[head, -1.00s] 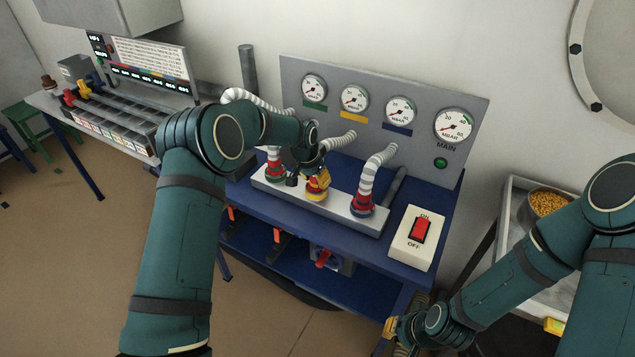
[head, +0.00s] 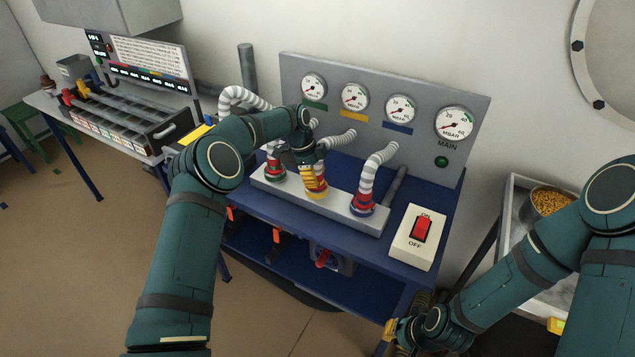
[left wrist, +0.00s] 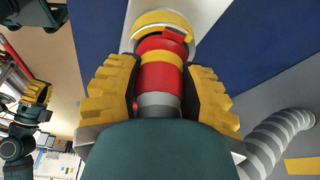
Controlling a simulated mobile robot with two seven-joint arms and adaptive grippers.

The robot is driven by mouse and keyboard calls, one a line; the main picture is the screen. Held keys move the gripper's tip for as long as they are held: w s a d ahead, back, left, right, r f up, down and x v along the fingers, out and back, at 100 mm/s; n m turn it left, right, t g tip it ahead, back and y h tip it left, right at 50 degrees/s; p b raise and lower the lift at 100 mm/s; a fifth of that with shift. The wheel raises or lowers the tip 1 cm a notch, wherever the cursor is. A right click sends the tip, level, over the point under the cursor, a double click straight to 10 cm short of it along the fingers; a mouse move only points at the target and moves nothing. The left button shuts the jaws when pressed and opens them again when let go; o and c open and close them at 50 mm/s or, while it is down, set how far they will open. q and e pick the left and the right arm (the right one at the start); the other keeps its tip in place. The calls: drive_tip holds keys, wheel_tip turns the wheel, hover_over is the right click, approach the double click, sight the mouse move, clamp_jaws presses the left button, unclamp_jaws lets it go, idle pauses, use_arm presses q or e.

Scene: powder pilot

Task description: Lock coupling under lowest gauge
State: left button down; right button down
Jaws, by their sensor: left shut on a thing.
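Three small gauges sit on the grey panel, above green, yellow and blue labels: the left gauge (head: 313,87), the middle gauge (head: 355,97) and the right gauge (head: 401,109). Their needles are too small to compare surely. My left gripper (head: 315,178) is shut on the middle coupling, the red-and-yellow one (left wrist: 160,75), with a finger on each side of it. The red coupling with a green base (head: 275,172) stands to its left, partly hidden by my arm. The red-and-blue coupling (head: 363,204) stands to its right. My right gripper (head: 405,332) hangs low at the front, apart from the couplings.
The couplings stand on a pale block (head: 340,213) on the blue bench (head: 398,276). White ribbed hoses (head: 375,170) rise close beside my left gripper. A switch box (head: 418,238) with a red rocker sits at right. The larger MAIN gauge (head: 454,123) is above it.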

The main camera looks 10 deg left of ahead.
use_arm(q)
drive_tip(key=shift+c, duration=2.3)
unclamp_jaws()
drive_tip(key=shift+a, duration=0.2)
drive_tip(key=shift+r, duration=0.1)
drive_tip(key=v, duration=1.2)
